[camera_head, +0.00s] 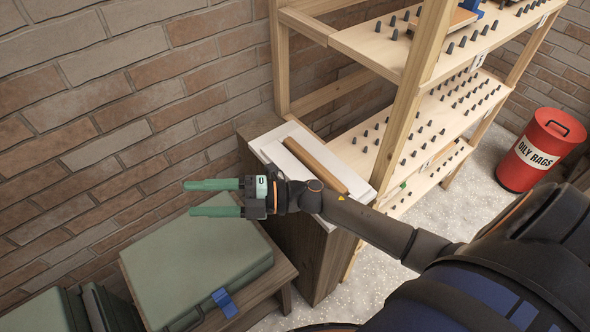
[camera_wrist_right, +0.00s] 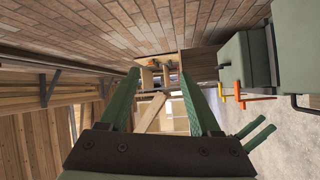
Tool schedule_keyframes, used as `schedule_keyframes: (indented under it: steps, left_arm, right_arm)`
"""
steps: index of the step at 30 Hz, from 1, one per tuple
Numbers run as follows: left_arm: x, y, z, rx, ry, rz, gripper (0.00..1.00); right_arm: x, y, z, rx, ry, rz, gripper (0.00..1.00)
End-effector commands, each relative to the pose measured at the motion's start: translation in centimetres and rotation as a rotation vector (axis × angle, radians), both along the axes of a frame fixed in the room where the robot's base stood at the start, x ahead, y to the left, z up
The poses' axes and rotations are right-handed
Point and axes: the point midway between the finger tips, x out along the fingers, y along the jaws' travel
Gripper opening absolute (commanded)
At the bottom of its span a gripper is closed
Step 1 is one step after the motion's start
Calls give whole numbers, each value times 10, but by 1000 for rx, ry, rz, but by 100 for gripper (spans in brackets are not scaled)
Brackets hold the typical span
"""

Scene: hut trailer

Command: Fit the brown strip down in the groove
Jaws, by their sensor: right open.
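The brown strip (camera_head: 307,158) lies lengthwise along the white board (camera_head: 272,151) on top of a narrow wooden cabinet. I cannot tell whether it is down in the groove or resting over it; the groove does not show clearly. My right gripper (camera_head: 188,198) is open and empty, left of the board, pointing left over the green box. Its wrist and forearm cross the board's near part and hide some of it. In the right wrist view its two green fingers (camera_wrist_right: 163,90) are apart with nothing between them. My left gripper (camera_wrist_right: 268,124) shows there at lower right, fingers apart.
A brick wall (camera_head: 110,110) runs behind the cabinet (camera_head: 309,255). A pegged shelf rack (camera_head: 450,110) stands to the right, close to the board. A green box (camera_head: 200,265) sits on a low bench below my right gripper. A red bin (camera_head: 540,150) stands far right.

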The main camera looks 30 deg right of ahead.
Motion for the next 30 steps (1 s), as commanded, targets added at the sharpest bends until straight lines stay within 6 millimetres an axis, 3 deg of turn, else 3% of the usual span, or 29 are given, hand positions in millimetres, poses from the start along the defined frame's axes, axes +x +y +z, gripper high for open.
schedule_keyframes:
  steps: [4,6,8,12,15,19,30]
  left_arm:
    - [0,0,0,0,0,0,50]
    - [0,0,0,0,0,0,50]
    - [0,0,0,0,0,0,50]
    - [0,0,0,0,0,0,50]
    - [0,0,0,0,0,0,50]
    - [0,0,0,0,0,0,50]
    - [0,0,0,0,0,0,50]
  right_arm:
    - [1,-41,-41,335,379,-391,64]
    - [-11,-65,-79,447,590,-573,64]
    - [-31,-82,-116,520,777,-713,64]
    - [-95,-101,-189,618,1161,-951,64]
    - [-133,-102,-218,647,1340,-1040,64]
    - [-156,-101,-232,658,1447,-1085,64]
    - [-158,-101,-234,658,1456,-1088,64]
